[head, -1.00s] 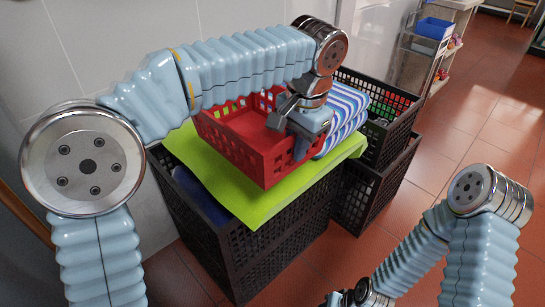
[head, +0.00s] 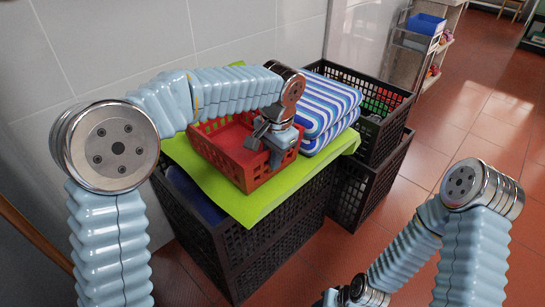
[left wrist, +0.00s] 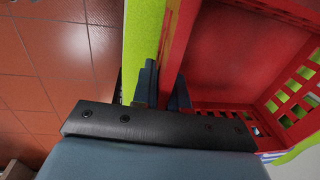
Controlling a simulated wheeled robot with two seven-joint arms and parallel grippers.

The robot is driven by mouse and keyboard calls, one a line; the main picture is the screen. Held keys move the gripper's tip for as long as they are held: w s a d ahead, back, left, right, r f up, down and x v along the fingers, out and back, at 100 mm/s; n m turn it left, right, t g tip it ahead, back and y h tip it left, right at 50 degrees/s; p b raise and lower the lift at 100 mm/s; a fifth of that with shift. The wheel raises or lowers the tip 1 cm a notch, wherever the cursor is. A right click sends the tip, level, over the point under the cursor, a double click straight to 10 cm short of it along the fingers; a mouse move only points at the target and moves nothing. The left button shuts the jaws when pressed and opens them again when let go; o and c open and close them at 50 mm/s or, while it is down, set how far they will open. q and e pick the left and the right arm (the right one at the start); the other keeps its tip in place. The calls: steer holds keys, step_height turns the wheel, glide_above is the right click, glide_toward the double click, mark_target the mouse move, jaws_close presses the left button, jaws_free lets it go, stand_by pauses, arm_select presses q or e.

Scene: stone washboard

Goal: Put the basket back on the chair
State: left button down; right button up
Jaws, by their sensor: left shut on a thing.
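The red plastic basket (head: 220,150) sits on a lime-green cloth (head: 262,203) over a black crate in the head view. It also shows in the left wrist view (left wrist: 240,60). My left gripper (head: 272,150) is shut on the basket's near right wall. In the left wrist view, my left gripper's fingers (left wrist: 162,92) stand on either side of that red wall. The basket looks empty, though my arm hides part of it. I cannot make out a chair clearly. My right arm shows at the lower right, but its gripper is out of view.
Striped blue-and-white folded cloths (head: 325,105) lie right beside the basket. Black crates (head: 375,165) stand to the right. A tiled wall (head: 100,50) is behind on the left. A shelf with a blue bin (head: 426,24) stands far back. Red floor (head: 490,130) is open at right.

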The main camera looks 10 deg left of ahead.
arm_select(q)
steer(key=shift+f, duration=0.1)
steer(key=c, duration=1.6)
jaws_free()
steer(key=o, duration=0.4)
steer(key=shift+o, duration=0.2)
